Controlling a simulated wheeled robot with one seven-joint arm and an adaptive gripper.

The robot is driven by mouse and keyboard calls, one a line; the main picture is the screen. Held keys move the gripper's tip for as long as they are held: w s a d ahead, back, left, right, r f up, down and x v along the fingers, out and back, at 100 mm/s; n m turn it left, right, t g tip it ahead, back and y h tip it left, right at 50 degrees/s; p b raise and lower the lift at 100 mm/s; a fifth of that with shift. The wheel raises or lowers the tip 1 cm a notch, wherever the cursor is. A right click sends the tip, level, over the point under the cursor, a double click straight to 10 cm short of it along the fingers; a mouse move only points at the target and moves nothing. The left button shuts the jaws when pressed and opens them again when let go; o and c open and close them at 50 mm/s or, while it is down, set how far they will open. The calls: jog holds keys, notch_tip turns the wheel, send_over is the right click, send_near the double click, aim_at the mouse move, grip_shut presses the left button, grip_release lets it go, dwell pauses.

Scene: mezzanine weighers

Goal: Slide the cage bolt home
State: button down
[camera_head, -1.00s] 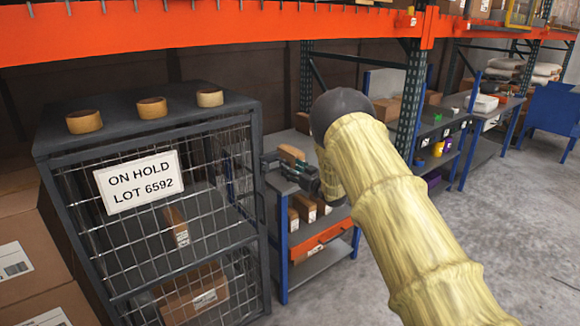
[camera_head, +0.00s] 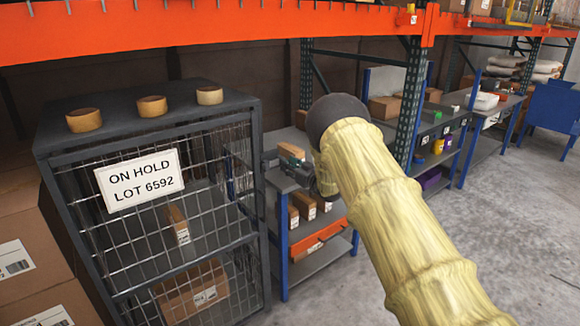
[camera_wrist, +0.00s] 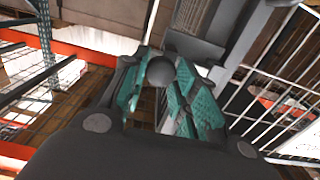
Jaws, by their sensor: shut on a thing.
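My gripper (camera_head: 296,164) is just right of the cage's front right post, partly hidden behind my yellow-sleeved arm. In the wrist view its teal-padded fingers (camera_wrist: 168,92) are shut on a dark round knob (camera_wrist: 160,72), which looks like the bolt's handle. A grey upright (camera_wrist: 194,45) is just beyond it, and cage mesh (camera_wrist: 275,95) shows at the right. The bolt's rod and its socket cannot be made out.
Several tape rolls (camera_head: 151,106) sit on the cage top. Cardboard boxes (camera_head: 25,250) are stacked at its left. A blue-posted shelf unit (camera_head: 318,262) with boxes stands close on the right. An orange rack beam (camera_head: 200,32) crosses above. The concrete floor (camera_head: 500,220) at right is open.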

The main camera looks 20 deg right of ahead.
aim_at(273, 164)
jog(key=a, duration=0.1)
jog(key=s+a, duration=0.1)
jog(key=a, duration=0.2)
jog(key=shift+s+a, duration=0.3)
jog(key=c, duration=1.5)
grip_release()
jog(key=shift+f, duration=0.1)
jog(key=o, duration=0.4)
jog(key=shift+a, duration=0.2)
jog(key=shift+d, duration=0.3)
jog(key=v, duration=1.2)
jog(key=shift+a, duration=0.1)
